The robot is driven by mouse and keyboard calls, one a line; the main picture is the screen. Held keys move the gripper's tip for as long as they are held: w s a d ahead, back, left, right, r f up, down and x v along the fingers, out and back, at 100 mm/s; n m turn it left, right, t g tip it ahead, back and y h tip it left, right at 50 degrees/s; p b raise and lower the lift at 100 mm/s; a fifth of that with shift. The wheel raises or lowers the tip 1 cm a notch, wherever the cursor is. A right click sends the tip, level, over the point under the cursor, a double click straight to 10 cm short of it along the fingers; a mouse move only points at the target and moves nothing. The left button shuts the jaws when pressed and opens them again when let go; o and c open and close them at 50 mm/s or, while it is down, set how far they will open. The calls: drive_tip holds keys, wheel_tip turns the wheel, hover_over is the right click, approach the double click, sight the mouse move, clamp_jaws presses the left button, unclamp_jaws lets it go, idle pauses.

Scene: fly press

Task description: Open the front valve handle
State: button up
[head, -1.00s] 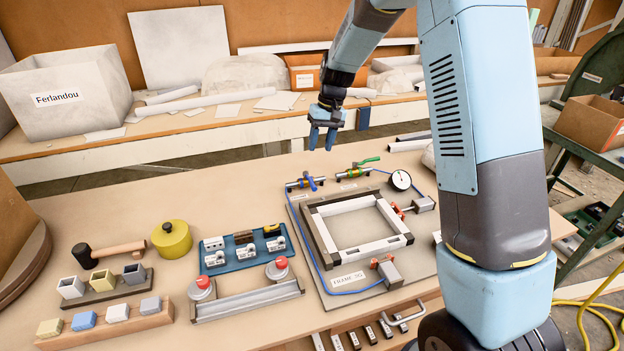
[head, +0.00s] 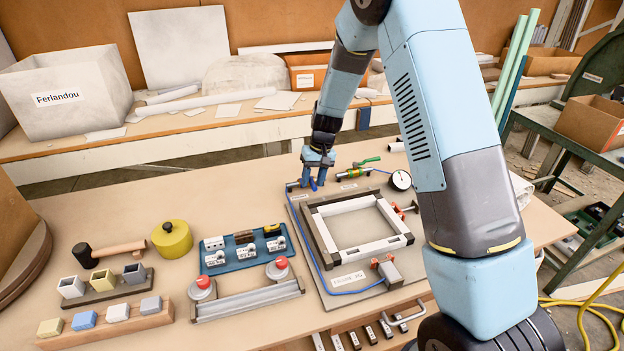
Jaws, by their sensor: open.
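Two small valves sit at the back edge of the fixture board (head: 372,296). The nearer one has a blue handle (head: 313,184), slanting across its pipe. The farther one has a green handle (head: 369,160) on a yellow-green body. My gripper (head: 314,181) is open and points down at the blue-handled valve, its two blue fingers on either side of the handle. I cannot tell whether the fingers touch it, and they partly hide the valve body.
A pressure gauge (head: 400,180) stands right of the valves. A white frame (head: 331,250) lies in front of them, with red clamps at its right and front. A blue tray (head: 243,256) of small parts lies left. Table left of the valves is clear.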

clamp_jaws()
idle(0.4)
drive_tip(key=shift+s+a, duration=0.1)
drive_tip(key=shift+a, duration=0.1)
drive_tip(key=shift+d, duration=0.2)
